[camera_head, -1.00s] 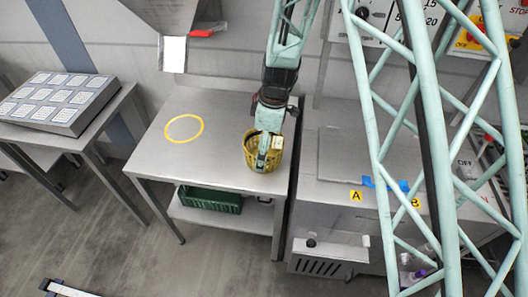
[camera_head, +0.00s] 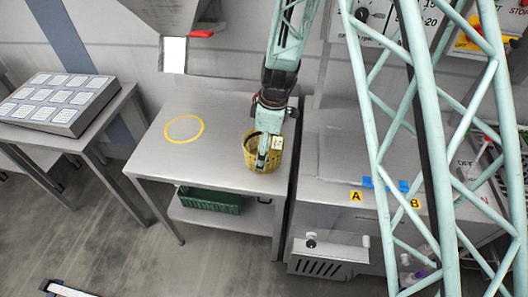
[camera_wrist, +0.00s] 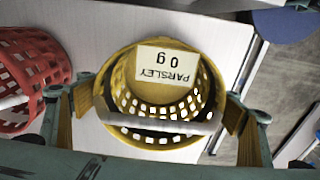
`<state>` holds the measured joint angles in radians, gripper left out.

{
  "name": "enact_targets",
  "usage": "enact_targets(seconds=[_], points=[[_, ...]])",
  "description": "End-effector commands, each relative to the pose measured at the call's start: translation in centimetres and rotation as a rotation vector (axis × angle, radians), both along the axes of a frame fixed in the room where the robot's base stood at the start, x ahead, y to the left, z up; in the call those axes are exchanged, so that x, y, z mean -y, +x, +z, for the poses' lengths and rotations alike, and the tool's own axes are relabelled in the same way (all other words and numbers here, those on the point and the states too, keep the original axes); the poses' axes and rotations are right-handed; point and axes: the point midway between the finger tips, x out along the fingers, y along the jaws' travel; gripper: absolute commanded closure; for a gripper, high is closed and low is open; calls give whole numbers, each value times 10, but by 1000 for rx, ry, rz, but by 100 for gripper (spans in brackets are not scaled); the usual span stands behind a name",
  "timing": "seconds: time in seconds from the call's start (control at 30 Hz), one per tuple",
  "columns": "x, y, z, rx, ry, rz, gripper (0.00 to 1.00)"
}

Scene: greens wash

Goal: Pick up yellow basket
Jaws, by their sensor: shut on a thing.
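The yellow basket (camera_head: 275,160) stands upright at the right side of the steel table, under my gripper (camera_head: 264,158). In the wrist view I look down into the basket (camera_wrist: 150,98); it has slotted walls, a pale bar-like handle across it and a label reading "PARSLEY 0 g". My gripper (camera_wrist: 160,122) has one finger on each side of the basket, at the ends of the handle, and is shut on it. The exact contact is hard to see. In the head view the arm hides part of the basket's back.
A yellow ring (camera_head: 184,143) marks the bare left part of the steel table (camera_head: 215,170). A red basket (camera_wrist: 30,75) is close by at the left in the wrist view. A green crate (camera_head: 210,200) sits on the lower shelf. A grey machine (camera_head: 330,200) stands right of the table.

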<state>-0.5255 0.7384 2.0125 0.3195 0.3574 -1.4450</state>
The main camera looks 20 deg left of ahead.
Motion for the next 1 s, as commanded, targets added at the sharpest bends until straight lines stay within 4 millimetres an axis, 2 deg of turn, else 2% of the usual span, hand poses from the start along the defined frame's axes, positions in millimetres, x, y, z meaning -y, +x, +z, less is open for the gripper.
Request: enact_targets(seconds=[0.53, 1.0], points=[[0, 0, 3, 1, 0, 0, 31], [0, 0, 31, 1, 1, 0, 31]])
